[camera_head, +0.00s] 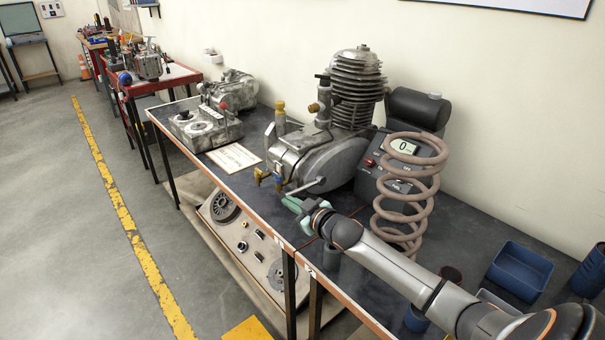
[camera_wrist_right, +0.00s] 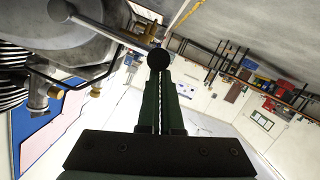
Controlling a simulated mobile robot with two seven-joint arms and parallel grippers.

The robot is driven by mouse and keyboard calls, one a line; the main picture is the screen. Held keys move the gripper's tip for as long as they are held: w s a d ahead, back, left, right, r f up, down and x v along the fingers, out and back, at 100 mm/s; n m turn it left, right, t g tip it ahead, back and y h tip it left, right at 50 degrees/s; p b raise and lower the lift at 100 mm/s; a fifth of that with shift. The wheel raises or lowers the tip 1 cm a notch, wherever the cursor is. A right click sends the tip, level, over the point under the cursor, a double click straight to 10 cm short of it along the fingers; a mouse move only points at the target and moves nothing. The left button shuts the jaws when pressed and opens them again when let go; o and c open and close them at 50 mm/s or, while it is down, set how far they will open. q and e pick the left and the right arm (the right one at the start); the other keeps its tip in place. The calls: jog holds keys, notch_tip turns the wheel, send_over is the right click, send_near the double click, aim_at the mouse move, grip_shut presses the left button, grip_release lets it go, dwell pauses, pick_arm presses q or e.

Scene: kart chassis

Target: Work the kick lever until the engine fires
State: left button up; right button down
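The engine (camera_head: 330,150) with its finned cylinder stands on the workbench. Its kick lever (camera_head: 304,186) is a silver rod low on the near side; in the right wrist view the rod (camera_wrist_right: 105,32) ends in a dark round knob (camera_wrist_right: 158,58). My right gripper (camera_head: 287,201) is at the lever's outer end. In the right wrist view its green fingers (camera_wrist_right: 158,78) are together with only a thin seam between them, and the knob is right at their tips. Whether they touch it, I cannot tell. My left gripper is not in view.
A grey box (camera_head: 384,184) with a display reading 0 and a red button stands right of the engine, behind a large coil spring (camera_head: 409,190). A blue bin (camera_head: 520,271) is at the right. A paper sheet (camera_head: 234,157) lies left of the engine. The floor in front is clear.

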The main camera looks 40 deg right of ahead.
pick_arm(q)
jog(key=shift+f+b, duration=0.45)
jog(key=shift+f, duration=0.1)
pick_arm(e)
jog(key=shift+n, duration=0.3)
jog(key=shift+f, duration=2)
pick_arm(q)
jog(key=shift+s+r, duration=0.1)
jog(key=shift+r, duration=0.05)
pick_arm(e)
jog(key=shift+s, duration=0.2)
